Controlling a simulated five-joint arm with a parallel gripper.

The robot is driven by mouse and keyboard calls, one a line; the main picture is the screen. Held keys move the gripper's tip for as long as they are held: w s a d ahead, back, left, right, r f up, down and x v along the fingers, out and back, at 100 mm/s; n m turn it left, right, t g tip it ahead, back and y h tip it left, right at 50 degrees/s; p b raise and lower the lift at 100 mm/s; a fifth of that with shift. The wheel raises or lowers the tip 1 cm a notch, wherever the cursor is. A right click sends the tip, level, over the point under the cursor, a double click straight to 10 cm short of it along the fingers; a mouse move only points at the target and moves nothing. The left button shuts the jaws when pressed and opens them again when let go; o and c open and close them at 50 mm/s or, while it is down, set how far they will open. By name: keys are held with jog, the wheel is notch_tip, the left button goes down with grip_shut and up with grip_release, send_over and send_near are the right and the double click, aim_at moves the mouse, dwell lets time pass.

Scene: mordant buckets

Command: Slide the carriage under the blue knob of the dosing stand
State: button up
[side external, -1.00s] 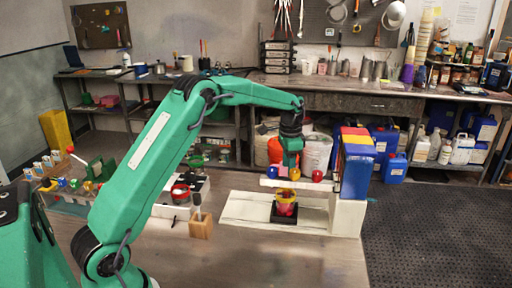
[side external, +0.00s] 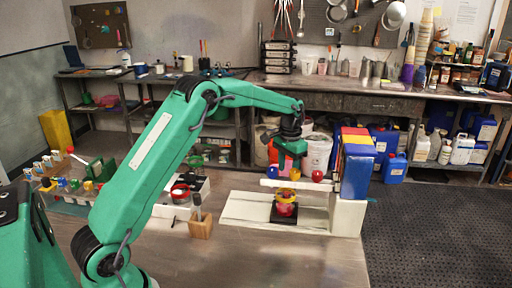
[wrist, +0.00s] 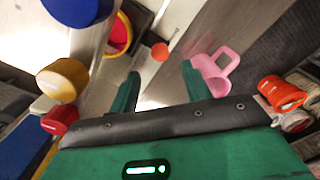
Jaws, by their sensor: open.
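The dosing stand's upright (side external: 347,212) carries a white bar with a blue knob (side external: 272,172), a yellow knob (side external: 295,174) and a red knob (side external: 317,176). The black carriage (side external: 275,220) sits on the white base below and holds a red and yellow bucket (side external: 286,208). In the side view it appears between the blue and yellow knobs; exact alignment is unclear. My gripper (side external: 290,162) is above and behind the bar, its fingertips hidden there. In the wrist view my gripper (wrist: 158,85) is open and empty, with the blue knob (wrist: 78,8) and bucket (wrist: 120,35) to the left.
Blue, yellow and red blocks (side external: 357,162) top the stand's upright. A pink handled object (wrist: 212,75) shows beside the right finger in the wrist view. A wooden holder (side external: 201,227) stands left of the base. The front tabletop is clear.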

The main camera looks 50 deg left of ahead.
jog(key=shift+f, duration=3.35)
